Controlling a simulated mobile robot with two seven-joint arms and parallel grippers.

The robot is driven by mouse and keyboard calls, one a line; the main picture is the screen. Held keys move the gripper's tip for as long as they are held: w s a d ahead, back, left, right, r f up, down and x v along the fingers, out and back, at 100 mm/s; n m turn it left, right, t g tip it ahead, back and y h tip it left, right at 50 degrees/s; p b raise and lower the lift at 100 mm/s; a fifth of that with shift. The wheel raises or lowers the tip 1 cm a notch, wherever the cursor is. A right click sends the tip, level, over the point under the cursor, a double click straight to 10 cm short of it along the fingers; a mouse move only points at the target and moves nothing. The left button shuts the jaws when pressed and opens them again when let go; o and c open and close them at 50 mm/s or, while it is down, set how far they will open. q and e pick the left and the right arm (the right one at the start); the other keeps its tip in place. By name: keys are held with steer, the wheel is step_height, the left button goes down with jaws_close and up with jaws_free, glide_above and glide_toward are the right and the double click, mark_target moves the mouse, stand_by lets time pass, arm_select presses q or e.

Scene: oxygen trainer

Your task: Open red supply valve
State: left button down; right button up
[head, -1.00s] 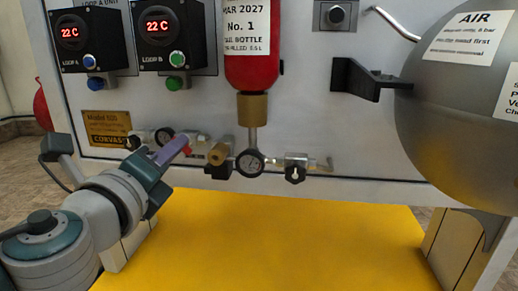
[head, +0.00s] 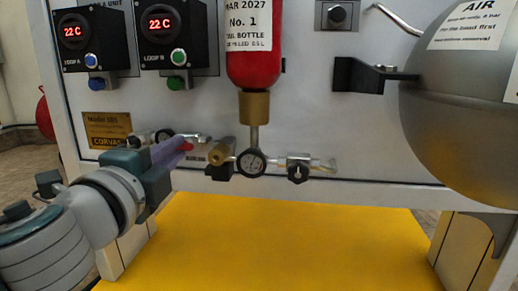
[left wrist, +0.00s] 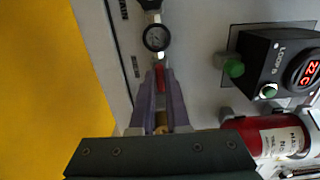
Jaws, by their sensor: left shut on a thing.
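In the left wrist view the red handle (left wrist: 160,77) lies between the purple fingers. My left gripper (head: 179,148) is shut on it; its fingers (left wrist: 160,90) flank the red piece closely. Much of the valve body is hidden behind the fingers in the head view. My right gripper is in neither view.
A pressure gauge (head: 251,162) and a black-handled valve (head: 298,168) sit right of the handle. A red bottle (head: 253,50) hangs above. Two chiller boxes (head: 166,35) are upper left, a grey AIR sphere (head: 465,110) at right. The yellow surface (head: 270,245) below is clear.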

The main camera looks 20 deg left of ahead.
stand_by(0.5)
arm_select(q)
steer(key=c, duration=0.9)
jaws_free()
steer(key=v, duration=1)
steer(key=shift+p, duration=0.3)
steer(key=shift+a, duration=0.1)
